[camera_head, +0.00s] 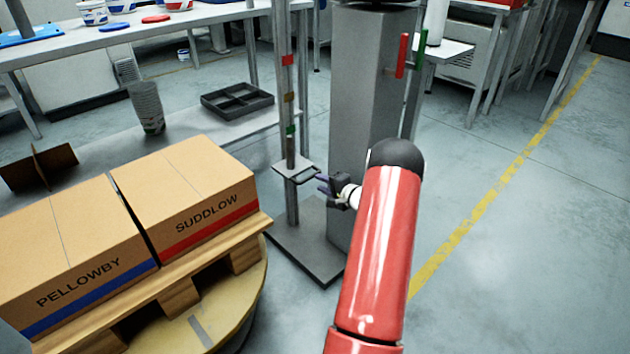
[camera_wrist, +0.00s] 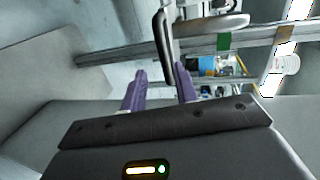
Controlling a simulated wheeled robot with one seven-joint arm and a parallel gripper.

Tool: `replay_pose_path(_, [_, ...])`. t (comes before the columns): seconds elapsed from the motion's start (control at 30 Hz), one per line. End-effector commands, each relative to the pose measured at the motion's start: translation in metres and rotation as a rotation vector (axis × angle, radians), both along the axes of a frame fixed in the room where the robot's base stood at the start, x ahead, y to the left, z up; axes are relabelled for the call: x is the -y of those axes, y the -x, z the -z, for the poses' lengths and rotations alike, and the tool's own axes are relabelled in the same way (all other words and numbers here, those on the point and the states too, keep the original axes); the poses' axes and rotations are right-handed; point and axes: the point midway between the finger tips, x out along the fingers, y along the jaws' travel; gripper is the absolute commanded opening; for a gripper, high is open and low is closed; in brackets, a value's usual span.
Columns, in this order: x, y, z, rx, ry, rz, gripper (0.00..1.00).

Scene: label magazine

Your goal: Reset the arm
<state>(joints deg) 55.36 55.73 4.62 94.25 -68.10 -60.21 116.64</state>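My red arm reaches up through the middle of the camera_head view. I see nothing gripped.
The post (camera_head: 288,90) with coloured bands stands on a dark base plate (camera_head: 305,245) close to a thick grey column (camera_head: 365,110). Cartons marked PELLOWBY (camera_head: 80,262) and SUDDLOW (camera_head: 185,190) sit on a pallet at left. The floor at right (camera_head: 540,230) is clear.

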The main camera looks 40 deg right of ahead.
Motion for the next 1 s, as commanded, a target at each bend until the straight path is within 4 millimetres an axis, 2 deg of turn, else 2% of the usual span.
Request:
replay_pose_path(0.1, [0.001, 0.012, -0.003, -0.001, 0.000, 0.001, 0.30])
replay_pose_path(0.2, [0.001, 0.015, -0.003, 0.000, 0.000, 0.000, 0.30])
replay_pose_path(0.77, [0.000, 0.014, -0.005, -0.002, 0.006, 0.001, 0.30])
replay_pose_path(0.87, [-0.004, 0.006, -0.021, -0.016, 0.068, 0.008, 0.30])
replay_pose_path(0.97, [-0.017, -0.010, -0.055, -0.053, 0.205, 0.026, 0.30])
replay_pose_path(1.0, [-0.025, -0.016, -0.074, -0.075, 0.278, 0.035, 0.30])
